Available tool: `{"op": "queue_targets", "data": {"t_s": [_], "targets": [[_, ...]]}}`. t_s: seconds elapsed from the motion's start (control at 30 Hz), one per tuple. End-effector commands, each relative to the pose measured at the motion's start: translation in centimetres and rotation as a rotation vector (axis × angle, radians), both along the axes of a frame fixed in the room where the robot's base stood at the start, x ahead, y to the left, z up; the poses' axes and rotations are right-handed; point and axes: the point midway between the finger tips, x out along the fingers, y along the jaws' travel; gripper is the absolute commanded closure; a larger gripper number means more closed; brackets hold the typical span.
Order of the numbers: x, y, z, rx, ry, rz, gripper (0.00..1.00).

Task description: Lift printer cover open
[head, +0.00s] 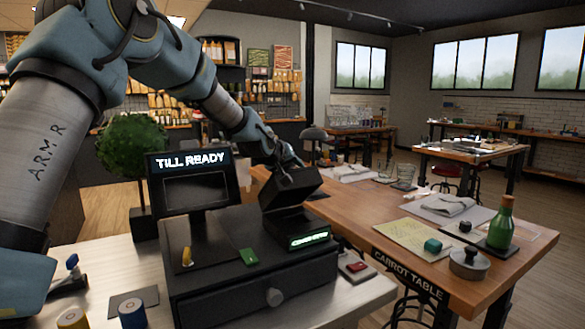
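The black till (250,262) stands on the pale counter at the front, with a raised screen (196,184) reading "TILL READY". The printer (296,224) sits on the till's right rear. Its dark cover (292,190) is tilted up, with a dark gap between it and the body below. A lit green label (309,240) on the printer's front is too small to read surely. My gripper (286,180) is at the cover's upper left edge, seeming to touch it. Its fingertips are small and dark, so I cannot tell whether they grip the cover.
A yellow piece (187,257) and a green tag (249,257) are on the till top. A red-button box (355,267) stands right of the till. Tape rolls (132,313) lie front left. A wooden table (375,220) with a green bottle (501,224) stands to the right.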

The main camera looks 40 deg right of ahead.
Motion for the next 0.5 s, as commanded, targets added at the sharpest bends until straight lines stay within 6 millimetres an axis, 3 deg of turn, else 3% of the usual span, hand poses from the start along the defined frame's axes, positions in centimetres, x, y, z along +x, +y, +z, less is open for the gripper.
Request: {"op": "queue_targets", "data": {"t_s": [0.2, 0.23, 0.5], "targets": [[0.19, 0.01, 0.17, -0.003, -0.005, 0.001, 1.00], [0.19, 0.01, 0.17, -0.003, -0.005, 0.001, 0.53], [0.10, 0.01, 0.08, -0.002, -0.004, 0.001, 0.25]]}}
